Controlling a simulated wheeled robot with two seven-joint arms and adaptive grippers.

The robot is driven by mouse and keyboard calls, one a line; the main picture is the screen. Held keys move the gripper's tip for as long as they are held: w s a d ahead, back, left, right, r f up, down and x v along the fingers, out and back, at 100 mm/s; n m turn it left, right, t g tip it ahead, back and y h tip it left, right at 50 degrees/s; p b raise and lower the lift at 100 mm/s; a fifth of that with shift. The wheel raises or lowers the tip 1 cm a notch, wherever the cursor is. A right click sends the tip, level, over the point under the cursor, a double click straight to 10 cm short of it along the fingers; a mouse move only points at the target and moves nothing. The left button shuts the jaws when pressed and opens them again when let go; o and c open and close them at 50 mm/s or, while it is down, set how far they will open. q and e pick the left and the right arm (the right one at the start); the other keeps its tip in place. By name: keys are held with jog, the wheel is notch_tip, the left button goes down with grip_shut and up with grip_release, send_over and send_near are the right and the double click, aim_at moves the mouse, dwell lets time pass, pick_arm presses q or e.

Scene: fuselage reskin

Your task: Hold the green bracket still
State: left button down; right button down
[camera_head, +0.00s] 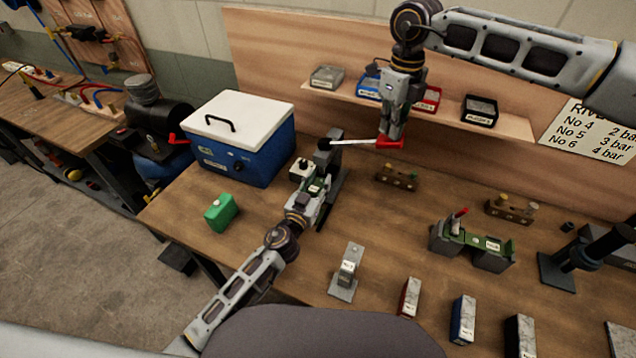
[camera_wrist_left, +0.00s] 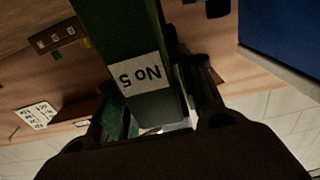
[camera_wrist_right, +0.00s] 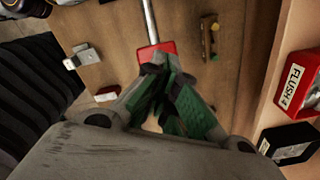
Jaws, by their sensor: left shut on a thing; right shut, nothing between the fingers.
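The green bracket (camera_wrist_left: 130,60), with a white "No 5" label, fills the middle of the left wrist view. My left gripper (camera_wrist_left: 155,125) is shut on it. In the head view my left gripper (camera_head: 318,185) is at the grey lever press (camera_head: 337,170); most of the bracket is hidden there. My right gripper (camera_head: 390,130) is shut and empty at the red handle (camera_head: 391,143) on the end of the press's lever. The handle also shows in the right wrist view (camera_wrist_right: 157,49), just beyond the closed fingertips (camera_wrist_right: 160,85); I cannot tell whether they touch.
A blue box with a white lid (camera_head: 240,140) stands behind left, and a green case (camera_head: 221,212) lies in front of it. Another green part (camera_head: 478,241) rests on grey blocks at right. A small stand (camera_head: 346,275) is in front. A shelf (camera_head: 440,107) holds several bins.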

aim_at(387, 145)
jog(key=shift+f, duration=2.9)
notch_tip(387, 145, up, 12)
jog(key=shift+r, duration=0.25)
dwell(0.5)
pick_arm(q)
jog(key=c, duration=0.9)
grip_release()
jog(key=shift+o, duration=0.2)
jog(key=shift+s, duration=0.15)
jog(key=v, duration=1.1)
jog(key=shift+s, duration=0.35)
jog(key=shift+a, duration=0.15)
